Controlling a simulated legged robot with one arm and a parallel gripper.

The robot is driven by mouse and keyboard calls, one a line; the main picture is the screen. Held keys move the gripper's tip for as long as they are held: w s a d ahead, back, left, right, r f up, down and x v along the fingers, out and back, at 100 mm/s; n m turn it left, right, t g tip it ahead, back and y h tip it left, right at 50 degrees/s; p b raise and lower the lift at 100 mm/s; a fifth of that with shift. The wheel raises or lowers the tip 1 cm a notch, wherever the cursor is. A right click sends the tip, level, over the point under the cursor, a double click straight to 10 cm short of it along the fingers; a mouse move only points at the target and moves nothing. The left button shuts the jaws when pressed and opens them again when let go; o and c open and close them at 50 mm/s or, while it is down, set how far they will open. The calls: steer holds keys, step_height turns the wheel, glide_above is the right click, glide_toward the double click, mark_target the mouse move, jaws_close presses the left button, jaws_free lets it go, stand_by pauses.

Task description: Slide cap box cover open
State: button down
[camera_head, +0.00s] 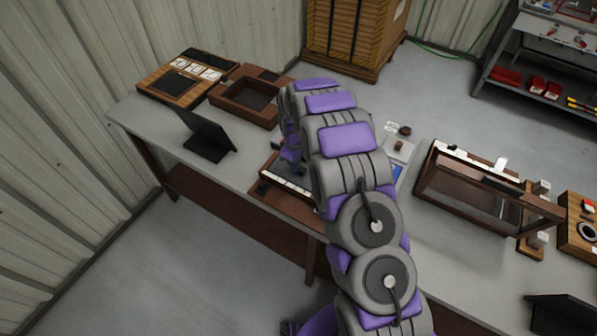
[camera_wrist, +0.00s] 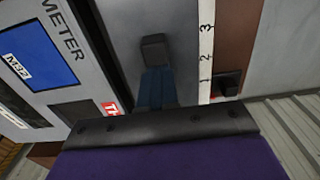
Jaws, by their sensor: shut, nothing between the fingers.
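A brown-framed unit (camera_head: 258,189), which looks like the cap box, lies near the table's front edge, partly hidden behind my arm. In the wrist view it shows a grey flat panel (camera_wrist: 118,22), which may be the cover, beside a white strip (camera_wrist: 206,50) numbered 1, 2, 3. A small black block (camera_wrist: 229,83) with a red mark sits on the brown frame. My gripper (camera_wrist: 153,48) is shut and empty over the grey panel, its dark tip close to it. I cannot tell whether it touches. In the head view my gripper (camera_head: 291,152) is small and partly hidden.
A meter (camera_wrist: 40,55) with a blue screen stands beside the panel. On the table (camera_head: 160,135) are a brown open tray (camera_head: 228,103), a black stand (camera_head: 207,135) and a brown-framed clear case (camera_head: 460,185). Bare tabletop lies around the black stand.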

mark_target(309, 177)
steer(key=shift+s+d, duration=0.5)
steer(key=shift+d, duration=0.25)
steer(key=shift+s+d+p, duration=0.15)
steer(key=shift+s+d, duration=0.35)
steer(key=shift+d, duration=0.2)
steer(key=shift+s+d+p, duration=0.15)
steer(key=shift+s+d, duration=0.35)
steer(key=shift+d, duration=0.2)
steer(key=shift+s+d, duration=0.1)
steer(key=shift+s+d, duration=0.5)
steer(key=shift+d, duration=0.2)
steer(key=shift+s+d, duration=0.5)
steer(key=shift+d, duration=0.15)
steer(key=shift+s+d, duration=0.1)
steer(key=shift+s+d+p, duration=0.2)
steer(key=shift+s+d, duration=0.25)
steer(key=shift+d, duration=0.2)
steer(key=shift+s+d+p, duration=0.2)
steer(key=shift+s+d, duration=0.25)
steer(key=shift+d, duration=0.3)
